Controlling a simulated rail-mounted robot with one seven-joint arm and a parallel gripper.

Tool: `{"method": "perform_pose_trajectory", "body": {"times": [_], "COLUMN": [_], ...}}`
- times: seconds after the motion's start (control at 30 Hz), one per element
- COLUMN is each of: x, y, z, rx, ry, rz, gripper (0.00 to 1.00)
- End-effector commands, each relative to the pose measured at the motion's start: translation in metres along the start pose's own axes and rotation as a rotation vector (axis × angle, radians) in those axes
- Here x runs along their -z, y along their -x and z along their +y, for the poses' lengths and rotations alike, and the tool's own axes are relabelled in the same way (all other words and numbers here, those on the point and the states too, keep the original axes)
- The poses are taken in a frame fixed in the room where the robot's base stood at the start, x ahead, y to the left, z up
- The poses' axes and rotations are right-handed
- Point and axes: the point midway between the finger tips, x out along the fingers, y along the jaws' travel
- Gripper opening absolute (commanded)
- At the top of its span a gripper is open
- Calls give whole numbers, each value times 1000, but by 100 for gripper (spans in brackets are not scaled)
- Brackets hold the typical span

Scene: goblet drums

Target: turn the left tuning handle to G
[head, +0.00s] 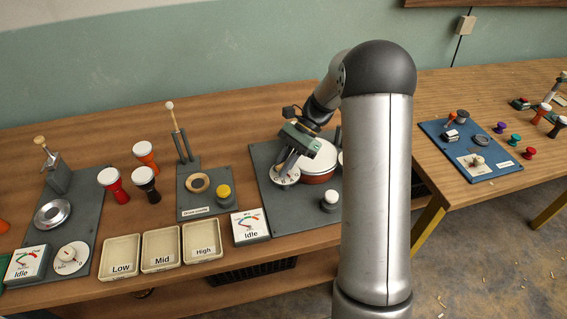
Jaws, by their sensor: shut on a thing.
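The left tuning handle's white lettered dial (285,178) lies on a dark grey board (268,192) near the middle of the workbench. My gripper (285,166) points down over this dial and is shut on the left tuning handle. The fingers hide most of the handle, so I cannot tell which letter it points to. Some letters show along the front of the dial, too small to read surely. A drum with a white head and red-brown side (319,160) sits just right of the dial. A pale edge right of the drum is mostly hidden behind my arm.
A white-topped knob (330,199) stands at the board's front. Trays marked Low (121,259), Mid (160,249) and High (202,240) line the bench front. Small goblet drums (146,184) stand farther left.

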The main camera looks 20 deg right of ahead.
Motion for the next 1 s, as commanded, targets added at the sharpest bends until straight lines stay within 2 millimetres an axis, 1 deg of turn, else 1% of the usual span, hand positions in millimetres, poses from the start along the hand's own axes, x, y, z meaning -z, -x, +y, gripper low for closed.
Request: {"method": "perform_pose_trajectory", "body": {"times": [0.6,0.8,1.0], "x": [0,0,1], "y": [2,1,2], "z": [1,2,2], "rx": [-318,-394,-434], "ry": [318,393,435], "rz": [31,38,43], "gripper": [0,0,0]}}
